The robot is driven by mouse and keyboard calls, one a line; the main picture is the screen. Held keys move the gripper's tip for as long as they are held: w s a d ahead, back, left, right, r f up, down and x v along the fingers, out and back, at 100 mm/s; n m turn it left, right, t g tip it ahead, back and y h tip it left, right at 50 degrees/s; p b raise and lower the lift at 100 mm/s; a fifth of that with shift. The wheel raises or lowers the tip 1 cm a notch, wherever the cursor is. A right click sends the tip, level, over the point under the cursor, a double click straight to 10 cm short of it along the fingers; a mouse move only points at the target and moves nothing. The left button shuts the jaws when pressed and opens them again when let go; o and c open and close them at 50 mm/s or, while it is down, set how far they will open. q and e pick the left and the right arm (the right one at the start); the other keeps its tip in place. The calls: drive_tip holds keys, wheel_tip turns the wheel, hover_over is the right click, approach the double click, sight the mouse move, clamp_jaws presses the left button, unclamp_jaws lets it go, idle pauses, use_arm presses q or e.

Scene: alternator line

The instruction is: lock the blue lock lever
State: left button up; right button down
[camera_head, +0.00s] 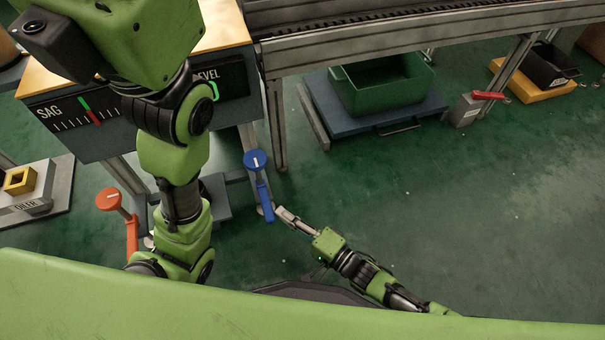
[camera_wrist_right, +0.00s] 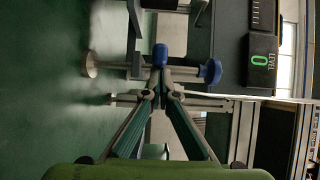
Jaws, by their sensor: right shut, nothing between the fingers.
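The blue lock lever has a round blue cap (camera_head: 255,160) with a white mark, and a blue handle (camera_head: 266,205) that hangs down from it, slightly to the right. My right gripper (camera_head: 279,211) is shut and empty, with its tips just right of the handle's lower end. In the right wrist view the shut fingertips (camera_wrist_right: 160,76) point at the blue handle end (camera_wrist_right: 160,55), and the blue cap (camera_wrist_right: 212,71) is to the right. I cannot tell whether the tips touch the handle. My left gripper does not show.
An orange lever (camera_head: 108,198) stands left of my arm, below the SAG/LEVEL panel (camera_head: 55,112). A conveyor (camera_head: 400,35) runs along the top, with a green bin (camera_head: 380,85) below it. The green floor (camera_head: 400,190) right of the blue lever is open.

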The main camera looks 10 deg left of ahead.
drive_tip(key=shift+s+a, duration=0.55)
drive_tip(key=shift+s, duration=0.05)
drive_tip(key=shift+r, duration=0.1)
wheel_tip(320, 180, up, 10)
drive_tip(key=w+d, duration=0.1)
drive_tip(key=shift+w, duration=0.1)
idle(0.3)
